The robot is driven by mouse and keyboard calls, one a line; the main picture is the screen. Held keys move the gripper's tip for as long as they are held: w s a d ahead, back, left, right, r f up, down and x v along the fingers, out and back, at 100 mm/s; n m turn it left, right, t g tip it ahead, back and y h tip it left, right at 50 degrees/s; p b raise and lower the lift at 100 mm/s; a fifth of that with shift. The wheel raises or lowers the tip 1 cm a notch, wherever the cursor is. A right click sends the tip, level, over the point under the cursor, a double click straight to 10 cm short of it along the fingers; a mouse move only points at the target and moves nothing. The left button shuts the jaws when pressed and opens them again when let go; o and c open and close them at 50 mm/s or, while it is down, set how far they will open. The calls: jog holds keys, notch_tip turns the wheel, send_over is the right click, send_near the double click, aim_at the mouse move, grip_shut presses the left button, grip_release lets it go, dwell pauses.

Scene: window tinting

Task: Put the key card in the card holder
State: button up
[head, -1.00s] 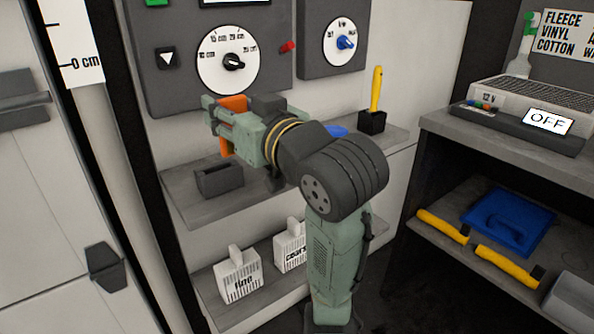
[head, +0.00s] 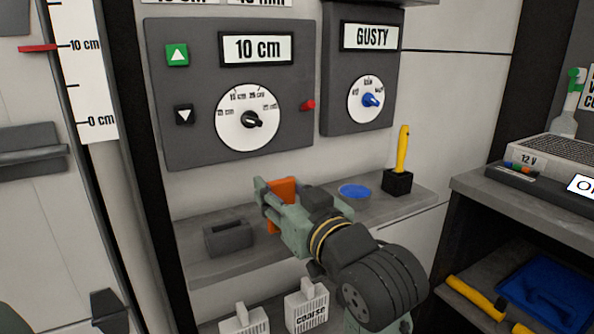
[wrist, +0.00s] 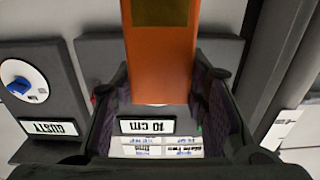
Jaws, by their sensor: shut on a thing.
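My gripper (head: 268,203) is shut on an orange key card (head: 284,190), which it holds above the upper grey shelf. In the wrist view the orange card (wrist: 162,60) stands between the two dark fingers (wrist: 170,100), with a dark stripe near the top of the picture. The card holder appears to be the dark grey slotted block (head: 228,238) on the shelf. It stands left of my gripper and the card, apart from them. Its slot shows on top and looks empty. Part of the card is hidden behind my gripper in the head view.
A blue disc (head: 354,191) and a black cup with a yellow-handled tool (head: 402,150) stand on the shelf (head: 200,268) to the right. The dial panel reading 10 cm (head: 230,95) is on the wall above. White blocks, one marked coarse (head: 309,312), sit below.

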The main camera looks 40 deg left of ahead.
jog(key=p, duration=0.2)
jog(key=w+p, duration=0.1)
jog(key=p, duration=0.1)
jog(key=shift+w+a+r+p, duration=0.1)
jog(key=shift+a+r+p, duration=0.1)
jog(key=shift+r+p, duration=0.15)
jog(key=w+a+f+p, duration=0.1)
jog(key=w, duration=0.1)
jog(key=w+a+f+p, duration=0.1)
jog(key=w, duration=0.2)
jog(key=w+a+f+p, duration=0.1)
jog(key=w+f+p, duration=0.1)
jog(key=shift+w+a+f, duration=0.1)
jog(key=shift+w+a, duration=0.05)
jog(key=shift+w, duration=0.05)
jog(key=shift+f, duration=0.5)
jog(key=shift+f, duration=0.2)
jog(key=o, duration=1.2)
jog(key=shift+c, duration=0.2)
jog(key=shift+r, duration=0.15)
